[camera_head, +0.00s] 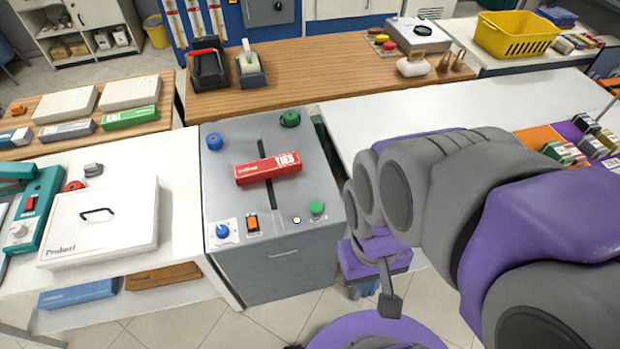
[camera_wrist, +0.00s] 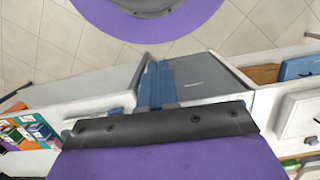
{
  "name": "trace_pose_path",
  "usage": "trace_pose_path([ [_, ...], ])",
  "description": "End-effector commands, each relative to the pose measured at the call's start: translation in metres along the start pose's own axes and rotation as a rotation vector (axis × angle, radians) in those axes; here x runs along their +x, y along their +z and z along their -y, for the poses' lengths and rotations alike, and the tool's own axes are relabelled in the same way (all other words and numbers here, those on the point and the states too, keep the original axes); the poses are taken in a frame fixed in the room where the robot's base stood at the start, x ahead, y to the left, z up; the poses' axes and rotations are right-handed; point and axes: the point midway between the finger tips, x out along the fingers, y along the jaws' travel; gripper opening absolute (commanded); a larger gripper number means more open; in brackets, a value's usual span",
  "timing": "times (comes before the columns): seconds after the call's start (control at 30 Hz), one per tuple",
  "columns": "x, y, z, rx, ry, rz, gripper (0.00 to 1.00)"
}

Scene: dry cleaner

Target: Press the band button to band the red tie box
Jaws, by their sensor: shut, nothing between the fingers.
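The red tie box (camera_head: 267,169) lies across the dark slot on top of a grey banding machine (camera_head: 230,185). No band shows around it. A green button (camera_head: 316,207) sits at the machine's front right, beside a small pale-yellow light (camera_head: 297,220). It looks like the band button, but I cannot read its label. My gripper (camera_head: 390,304) is folded low, right of and in front of the machine, apart from the button and box. It is shut and empty. Its dark jaw edge (camera_wrist: 160,126) fills the lower wrist view, where the box and button are hidden.
An orange rocker switch (camera_head: 252,223) and blue dial (camera_head: 222,232) sit at the machine's front left; blue (camera_head: 213,141) and green (camera_head: 290,118) knobs stand farther back. White counters flank the machine, the left one holding a white lidded case (camera_head: 120,215). Open floor lies in front.

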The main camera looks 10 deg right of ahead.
Motion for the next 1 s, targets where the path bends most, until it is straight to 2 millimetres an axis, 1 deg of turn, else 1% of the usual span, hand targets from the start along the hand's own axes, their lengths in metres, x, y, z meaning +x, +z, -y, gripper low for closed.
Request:
trace_pose_path([
  [0.07,-0.004,-0.009,0.001,-0.014,0.000,0.000,0.00],
  [0.17,-0.010,-0.029,0.003,-0.040,-0.001,-0.008,0.00],
  [0.4,-0.021,-0.090,0.010,-0.102,-0.014,-0.035,0.00],
  [0.5,-0.022,-0.116,0.013,-0.120,-0.022,-0.043,0.00],
  [0.67,-0.022,-0.158,0.017,-0.141,-0.038,-0.065,0.00],
  [0.9,-0.011,-0.219,0.022,-0.153,-0.064,-0.087,0.00],
  [1.0,-0.003,-0.244,0.022,-0.152,-0.072,-0.095,0.00],
])
